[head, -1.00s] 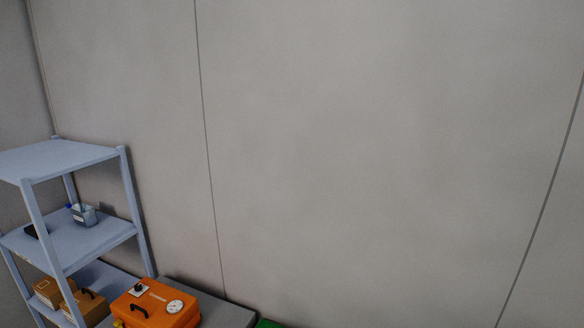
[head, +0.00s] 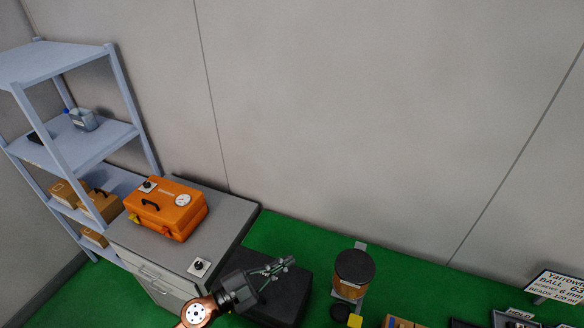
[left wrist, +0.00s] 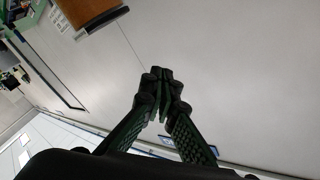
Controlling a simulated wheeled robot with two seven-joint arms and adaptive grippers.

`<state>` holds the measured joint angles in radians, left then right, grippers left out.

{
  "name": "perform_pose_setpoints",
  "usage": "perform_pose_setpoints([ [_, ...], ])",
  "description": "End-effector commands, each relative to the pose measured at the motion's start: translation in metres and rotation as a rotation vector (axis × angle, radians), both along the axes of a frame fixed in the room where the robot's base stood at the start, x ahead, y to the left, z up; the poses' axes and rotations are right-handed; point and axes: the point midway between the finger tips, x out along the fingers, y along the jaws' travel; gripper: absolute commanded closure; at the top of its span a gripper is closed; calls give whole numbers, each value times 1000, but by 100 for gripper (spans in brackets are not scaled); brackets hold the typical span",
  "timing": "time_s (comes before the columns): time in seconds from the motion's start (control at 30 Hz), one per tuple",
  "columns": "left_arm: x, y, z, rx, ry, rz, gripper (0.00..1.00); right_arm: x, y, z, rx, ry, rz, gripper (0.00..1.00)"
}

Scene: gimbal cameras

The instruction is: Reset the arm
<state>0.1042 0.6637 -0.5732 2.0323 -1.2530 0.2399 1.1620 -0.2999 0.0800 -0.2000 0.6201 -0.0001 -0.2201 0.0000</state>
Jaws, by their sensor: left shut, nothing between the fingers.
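My left gripper (head: 286,264) shows at the bottom of the head view, on an arm link with a copper-coloured joint. Its fingers are together and hold nothing. It is in front of a dark box-like block (head: 285,300) and to the right of the grey cabinet. In the left wrist view the closed fingertips (left wrist: 161,75) meet in the middle, with no object between them. My right gripper is not in these views.
An orange case (head: 168,212) with a gauge sits on the grey cabinet (head: 225,215). A shelf rack (head: 75,150) stands at left. A dark-lidded orange container (head: 353,272) and a sign (head: 558,286) stand at right on the green surface (head: 400,270). The wall is bare.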

Motion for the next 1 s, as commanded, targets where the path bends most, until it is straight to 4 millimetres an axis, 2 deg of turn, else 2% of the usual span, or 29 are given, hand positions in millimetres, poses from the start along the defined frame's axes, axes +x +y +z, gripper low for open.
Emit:
perform_pose_setpoints([
  [0.03,14,24,21,-100,0,120,100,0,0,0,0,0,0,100],
  [0.07,24,41,31,-149,1,197,100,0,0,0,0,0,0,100],
  [0.1,36,67,39,-204,12,301,100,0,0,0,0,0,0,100],
  [0.17,50,109,42,-269,43,456,100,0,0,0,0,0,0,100],
  [0.23,60,159,32,-317,101,631,100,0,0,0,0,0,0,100],
  [0.3,61,206,11,-341,181,793,100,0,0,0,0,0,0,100],
  [0.37,56,243,-13,-345,263,919,100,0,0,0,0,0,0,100],
  [0.4,50,264,-31,-339,325,995,100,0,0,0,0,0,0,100],
  [0.5,23,309,-82,-305,495,1158,100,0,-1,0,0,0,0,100],
  [0.6,-17,339,-135,-245,688,1278,100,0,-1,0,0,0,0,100],
  [0.7,-61,353,-179,-177,870,1343,100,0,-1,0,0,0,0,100],
  [0.8,-99,357,-210,-116,1016,1368,100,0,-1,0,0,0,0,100],
  [1.0,-161,352,-247,-18,1239,1359,100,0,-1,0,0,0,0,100],
])
